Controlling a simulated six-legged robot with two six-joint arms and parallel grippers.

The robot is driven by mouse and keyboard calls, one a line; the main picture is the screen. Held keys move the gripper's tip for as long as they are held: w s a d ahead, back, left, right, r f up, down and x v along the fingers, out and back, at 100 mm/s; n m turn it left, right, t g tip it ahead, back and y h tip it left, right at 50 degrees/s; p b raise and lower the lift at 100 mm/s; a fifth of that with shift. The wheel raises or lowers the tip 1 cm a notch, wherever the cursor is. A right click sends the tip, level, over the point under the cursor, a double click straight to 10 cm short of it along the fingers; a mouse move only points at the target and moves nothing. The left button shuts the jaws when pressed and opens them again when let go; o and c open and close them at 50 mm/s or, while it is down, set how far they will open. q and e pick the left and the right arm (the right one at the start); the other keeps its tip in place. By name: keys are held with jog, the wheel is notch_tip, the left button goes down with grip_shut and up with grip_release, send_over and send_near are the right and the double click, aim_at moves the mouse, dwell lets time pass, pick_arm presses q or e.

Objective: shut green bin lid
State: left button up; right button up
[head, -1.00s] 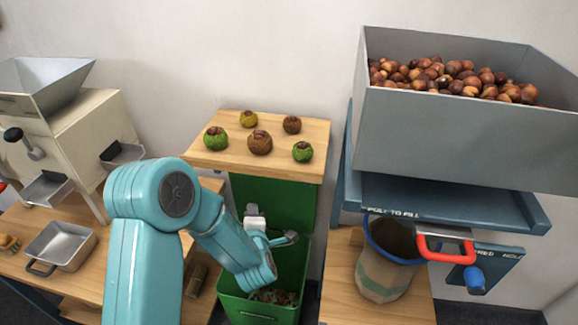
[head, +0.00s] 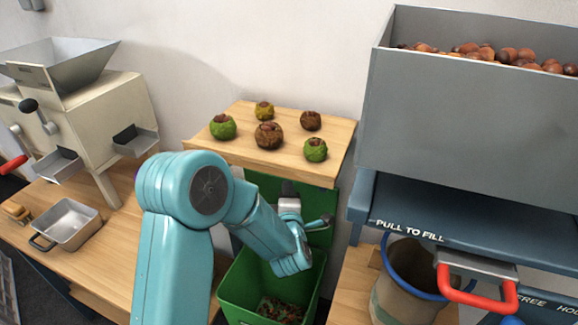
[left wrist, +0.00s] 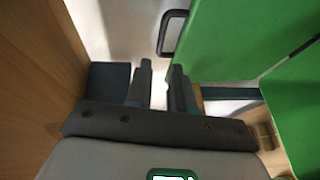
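The green bin (head: 240,290) stands open below the wooden shelf, with brown scraps inside. Its green lid (head: 262,186) stands upright behind the opening, under the shelf's front edge. My left gripper (head: 289,190) is in front of the lid, above the bin, and its arm hides part of both. In the left wrist view, the two dark fingers (left wrist: 161,72) are apart with nothing between them. A black handle (left wrist: 168,36) on the edge of a green panel (left wrist: 225,40) lies just beyond the fingertips. My right gripper is not in view.
Several husked chestnuts lie on the shelf (head: 225,150) above the lid. A grey hopper (head: 460,120) of chestnuts and a sack (head: 400,295) stand right. A machine (head: 85,120) and a metal pan (head: 68,222) are on the left bench. A wooden surface (left wrist: 35,80) is close left of the gripper.

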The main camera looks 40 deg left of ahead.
pick_arm(q)
jog(key=p+x, duration=0.1)
jog(key=x, duration=1.2)
jog(key=shift+a+f+p, duration=0.15)
jog(key=shift+p, duration=0.15)
jog(key=shift+a, duration=0.2)
jog(key=shift+w+a, duration=0.1)
jog(key=shift+w, duration=0.15)
jog(key=shift+w+a+f, duration=0.1)
jog(key=shift+w, duration=0.1)
jog(key=shift+s, duration=0.1)
jog(key=shift+c, duration=1.3)
grip_shut()
